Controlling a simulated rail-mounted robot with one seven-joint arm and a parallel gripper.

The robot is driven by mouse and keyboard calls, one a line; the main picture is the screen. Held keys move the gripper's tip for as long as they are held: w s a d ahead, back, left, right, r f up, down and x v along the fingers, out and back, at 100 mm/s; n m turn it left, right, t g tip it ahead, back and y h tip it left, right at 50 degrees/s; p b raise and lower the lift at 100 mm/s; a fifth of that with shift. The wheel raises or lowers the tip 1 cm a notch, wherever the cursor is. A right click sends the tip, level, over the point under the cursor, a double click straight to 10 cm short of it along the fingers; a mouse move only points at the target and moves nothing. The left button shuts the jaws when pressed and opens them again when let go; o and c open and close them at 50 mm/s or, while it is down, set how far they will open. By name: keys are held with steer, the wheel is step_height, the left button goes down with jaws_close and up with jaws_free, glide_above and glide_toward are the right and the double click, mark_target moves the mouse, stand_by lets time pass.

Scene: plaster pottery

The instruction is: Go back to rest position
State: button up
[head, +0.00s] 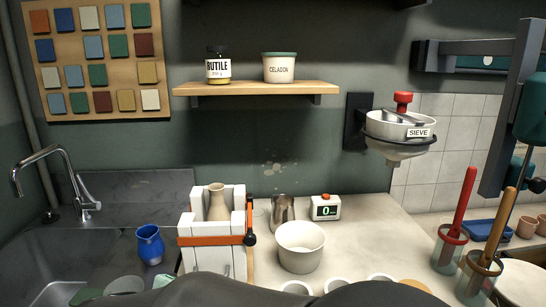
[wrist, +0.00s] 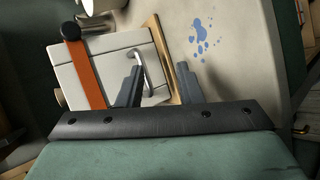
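My gripper (wrist: 158,68) shows in the wrist view with its two grey fingers apart and nothing held between them. Beyond the fingers is the white plaster mold (wrist: 112,52) with an orange strap (wrist: 86,72) and a bent metal handle (wrist: 148,70). The handle appears between the fingers; I cannot tell how far off it is. In the head view the mold (head: 202,257) stands upright on the counter beside the sink, with a tan vase form (head: 217,204) in its top. My gripper is not visible in the head view.
A blue jug (head: 150,245) stands by the sink (head: 45,262). A white bucket (head: 300,247), a metal pitcher (head: 283,211) and a scale (head: 325,207) are right of the mold. A sieve (head: 400,128) and shelf (head: 255,88) are on the wall. Blue splashes (wrist: 202,38) mark the counter.

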steer(key=d+m+g+p, duration=0.1)
steer(key=d+m+g, duration=0.1)
steer(key=d, duration=0.4)
steer(key=s+d+m+g, duration=0.1)
steer(key=d+m+g, duration=0.1)
steer(key=d, duration=0.5)
steer(key=d+m+g+p, duration=0.1)
steer(key=d+g, duration=0.1)
steer(key=d, duration=0.5)
steer(key=shift+s+f+m+h+p, duration=0.2)
steer(key=shift+m+h+p, duration=0.1)
steer(key=shift+m, duration=0.1)
steer(key=s+d+f+m+g+y+p, duration=0.1)
steer(key=s+d+m+g+y+p, duration=0.2)
steer(key=s+d+m+y, duration=0.2)
steer(key=s+d+m, duration=0.3)
steer(key=s+d, duration=0.3)
